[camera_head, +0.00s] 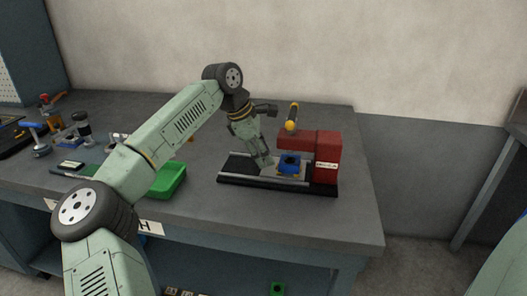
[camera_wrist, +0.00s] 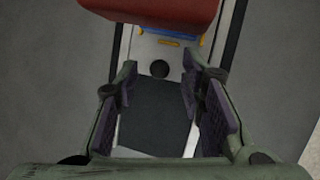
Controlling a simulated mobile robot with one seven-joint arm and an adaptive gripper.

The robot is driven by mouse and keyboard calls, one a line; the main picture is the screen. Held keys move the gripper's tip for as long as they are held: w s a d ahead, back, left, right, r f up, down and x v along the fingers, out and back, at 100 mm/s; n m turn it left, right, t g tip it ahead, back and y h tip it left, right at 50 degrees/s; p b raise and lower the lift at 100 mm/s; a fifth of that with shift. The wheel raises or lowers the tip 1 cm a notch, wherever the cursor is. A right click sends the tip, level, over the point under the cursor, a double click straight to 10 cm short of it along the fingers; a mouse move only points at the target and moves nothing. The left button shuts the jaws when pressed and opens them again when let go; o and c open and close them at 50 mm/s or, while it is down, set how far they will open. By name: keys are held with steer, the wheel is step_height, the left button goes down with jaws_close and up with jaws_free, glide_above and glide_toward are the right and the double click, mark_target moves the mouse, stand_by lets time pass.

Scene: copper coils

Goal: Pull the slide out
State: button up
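The slide (camera_wrist: 146,51) is a light grey plate with a dark round spot (camera_wrist: 159,69) near its front end. It runs under the red press head (camera_wrist: 165,10) and carries a blue block (camera_head: 289,164). In the head view the slide (camera_head: 268,178) lies on a black base (camera_head: 328,190). My gripper (camera_head: 264,164) points down at the slide's left part. In the wrist view my gripper (camera_wrist: 158,78) is open, with the fingers apart on either side of the round spot. I cannot tell whether they touch the slide.
A green tray (camera_head: 168,180) stands left of the base. Several small tools and parts lie at the table's far left. The table (camera_head: 358,215) is clear right of the press.

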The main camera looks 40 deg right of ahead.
jaws_close()
stand_by(0.3)
stand_by(0.5)
